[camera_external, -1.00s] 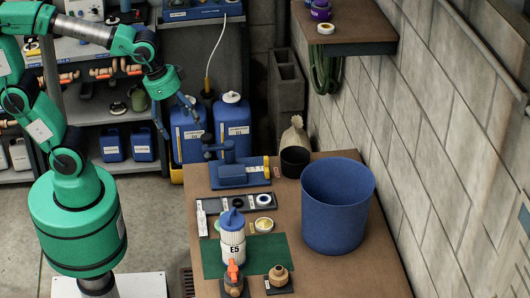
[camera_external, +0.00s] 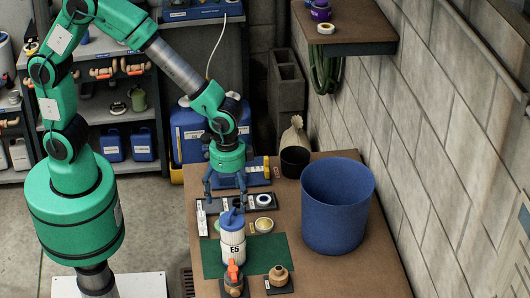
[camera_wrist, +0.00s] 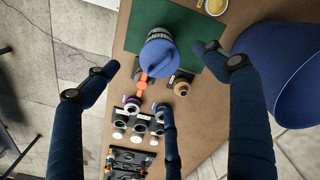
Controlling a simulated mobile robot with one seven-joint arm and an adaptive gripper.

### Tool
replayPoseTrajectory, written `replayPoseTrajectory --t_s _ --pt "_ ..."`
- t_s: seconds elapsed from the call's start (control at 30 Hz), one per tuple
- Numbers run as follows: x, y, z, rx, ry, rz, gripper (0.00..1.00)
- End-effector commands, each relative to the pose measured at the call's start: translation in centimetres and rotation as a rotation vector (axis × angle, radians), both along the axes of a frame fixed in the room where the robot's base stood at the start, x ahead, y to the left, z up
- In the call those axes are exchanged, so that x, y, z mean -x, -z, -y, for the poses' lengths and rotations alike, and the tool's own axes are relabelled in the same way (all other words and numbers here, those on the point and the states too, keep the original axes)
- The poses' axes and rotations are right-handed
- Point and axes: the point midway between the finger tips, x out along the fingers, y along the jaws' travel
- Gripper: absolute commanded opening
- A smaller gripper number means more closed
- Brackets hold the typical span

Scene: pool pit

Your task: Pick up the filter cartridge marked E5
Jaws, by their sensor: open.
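The filter cartridge marked E5 (camera_external: 232,246) stands upright on a green mat (camera_external: 262,255) on the brown table, white and ribbed with a blue top. In the wrist view I see the cartridge's blue top (camera_wrist: 161,55) from above, in the upper middle between the spread fingers. My gripper (camera_external: 226,196) points down with its fingers apart, above and slightly behind the cartridge in the external view. Nothing is between the fingers, and they look clear of the cartridge. The E5 label is readable only in the external view.
An orange-topped valve (camera_external: 233,280) and a brass fitting (camera_external: 278,275) stand close in front of the cartridge. A dish (camera_external: 263,226) lies beside it. A large blue bucket (camera_external: 337,215) stands at the right. A blue tool (camera_external: 255,172) and dark tray are behind.

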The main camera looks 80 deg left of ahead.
Motion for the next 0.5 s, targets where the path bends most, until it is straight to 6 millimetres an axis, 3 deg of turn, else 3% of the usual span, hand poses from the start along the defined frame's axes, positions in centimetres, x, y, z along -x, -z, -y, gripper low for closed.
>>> replayPoseTrajectory --t_s 0.5 --pt "-0.07 0.92 0.57 -0.005 0.011 -0.010 0.84"
